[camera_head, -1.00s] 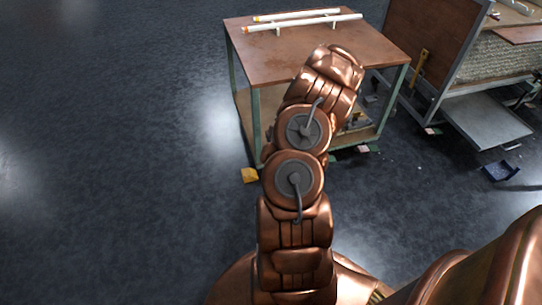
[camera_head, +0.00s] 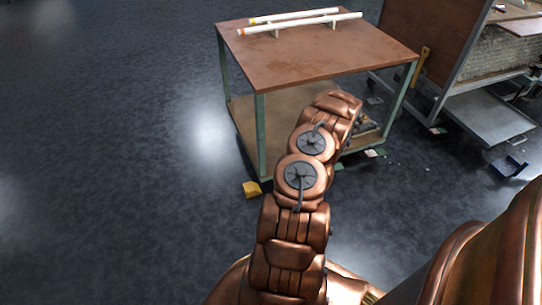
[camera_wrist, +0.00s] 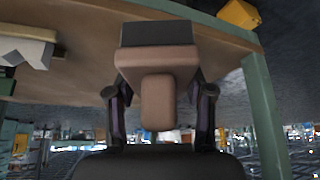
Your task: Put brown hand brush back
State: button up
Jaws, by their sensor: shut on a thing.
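The brown hand brush (camera_wrist: 158,62) shows in the wrist view, with its dark bristle side at the top and its stubby handle pointing down the picture. My gripper (camera_wrist: 158,96) is shut on the brush's handle, one dark finger on each side. The brush appears in front of the wooden lower shelf (camera_wrist: 85,55) of the table; I cannot tell whether they touch. In the head view my arm reaches to the table's open front, and the gripper and brush are hidden behind the arm.
The table has a brown top (camera_head: 310,48) with white tubes (camera_head: 300,24) on it and green legs (camera_head: 261,135). Items lie on the lower shelf's right side. A yellow object (camera_head: 252,188) lies by the front leg. A cabinet (camera_head: 435,45) stands at right. The left floor is clear.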

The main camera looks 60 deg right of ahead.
jog(key=b, duration=0.2)
send_over(271, 155)
jog(key=s, duration=0.2)
jog(key=shift+a+f, duration=0.3)
jog(key=shift+f, duration=0.4)
jog(key=shift+f+b, duration=0.8)
jog(key=shift+f, duration=0.9)
jog(key=shift+f, duration=0.15)
jog(key=o, duration=1.2)
jog(key=shift+r, duration=0.25)
jog(key=p+v, duration=0.2)
jog(key=v, duration=0.9)
jog(key=shift+s+a+r, duration=0.1)
jog(key=shift+s+r, duration=0.05)
jog(key=shift+r, duration=0.2)
